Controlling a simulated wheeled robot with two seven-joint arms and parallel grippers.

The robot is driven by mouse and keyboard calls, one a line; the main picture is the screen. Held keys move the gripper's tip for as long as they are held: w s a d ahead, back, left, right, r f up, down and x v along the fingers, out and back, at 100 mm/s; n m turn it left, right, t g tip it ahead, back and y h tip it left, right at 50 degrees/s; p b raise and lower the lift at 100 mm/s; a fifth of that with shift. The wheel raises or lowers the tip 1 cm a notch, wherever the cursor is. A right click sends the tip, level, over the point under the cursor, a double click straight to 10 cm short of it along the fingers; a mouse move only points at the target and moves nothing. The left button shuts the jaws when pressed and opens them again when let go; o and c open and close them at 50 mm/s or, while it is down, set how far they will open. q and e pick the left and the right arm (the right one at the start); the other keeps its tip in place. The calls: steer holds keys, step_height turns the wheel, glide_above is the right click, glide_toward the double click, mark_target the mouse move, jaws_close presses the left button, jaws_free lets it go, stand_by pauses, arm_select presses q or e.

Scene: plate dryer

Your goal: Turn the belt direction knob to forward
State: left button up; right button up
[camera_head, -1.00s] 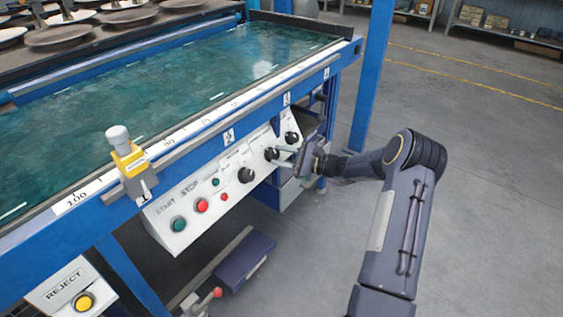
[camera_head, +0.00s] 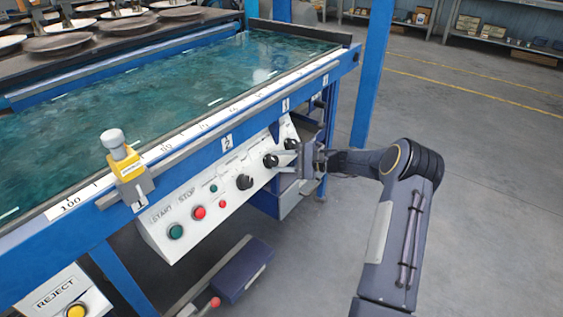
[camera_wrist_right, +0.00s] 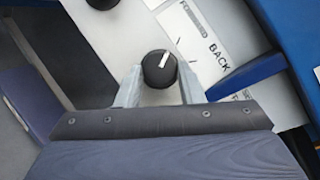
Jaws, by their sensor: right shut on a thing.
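The control panel (camera_head: 185,217) on the blue machine's front carries several black knobs. My right gripper (camera_head: 274,160) is at the middle one of the three upper knobs, the black knob (camera_head: 269,161). In the right wrist view this knob (camera_wrist_right: 158,70) sits between the two pale fingers of my right gripper (camera_wrist_right: 160,88), which are shut on its sides. The knob's white pointer slants up and right. Beside it is a white label (camera_wrist_right: 206,45) reading FORWARD and BACK; I cannot tell exactly which mark the pointer meets. My left gripper is not in view.
A green START button (camera_head: 176,232) and a red STOP button (camera_head: 198,212) are left on the panel. Another black knob (camera_head: 244,182) lies left of my gripper, and one (camera_head: 290,144) lies above right. A blue post (camera_head: 371,75) stands behind my arm. Open floor is at right.

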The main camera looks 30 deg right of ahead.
steer(key=o, duration=1)
steer(key=shift+c, duration=0.2)
steer(key=p+v, duration=0.2)
steer(key=v, duration=0.5)
steer(key=shift+s+d, duration=0.25)
steer(key=shift+s, duration=0.05)
steer(key=shift+r, duration=0.15)
